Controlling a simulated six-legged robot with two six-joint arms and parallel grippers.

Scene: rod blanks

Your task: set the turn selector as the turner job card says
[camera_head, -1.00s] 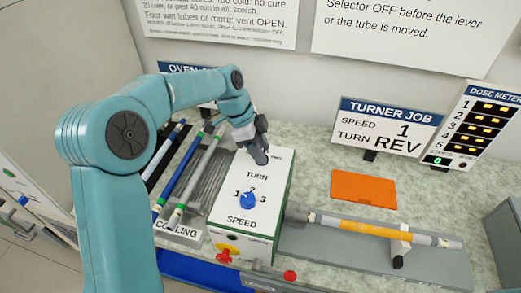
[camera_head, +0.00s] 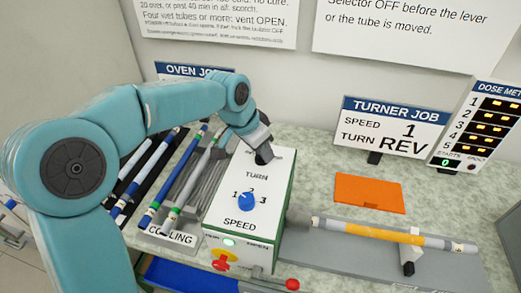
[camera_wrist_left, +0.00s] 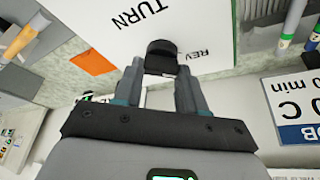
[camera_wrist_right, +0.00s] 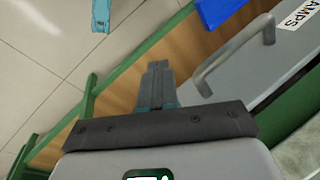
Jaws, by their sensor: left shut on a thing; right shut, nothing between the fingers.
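The turner job card (camera_head: 390,130) reads SPEED 1, TURN REV. The white-topped control box (camera_head: 222,215) stands on the bench, with TURN and SPEED labels. My left gripper (camera_head: 263,155) is at the TURN end of the box, over the selector. In the left wrist view, its fingers are shut on the black turn selector (camera_wrist_left: 160,50), with REV printed beside it. The fingers partly hide the selector, and I cannot tell which mark it points to. My right gripper (camera_wrist_right: 158,85) is shut and empty, away from the box.
A tube with a yellow band (camera_head: 375,233) lies along the grey turner bed right of the box. An orange pad (camera_head: 369,192) lies behind it. Several tubes lie in the cooling rack (camera_head: 168,237) on the left. A red-knobbed lever (camera_head: 292,284) projects at the front.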

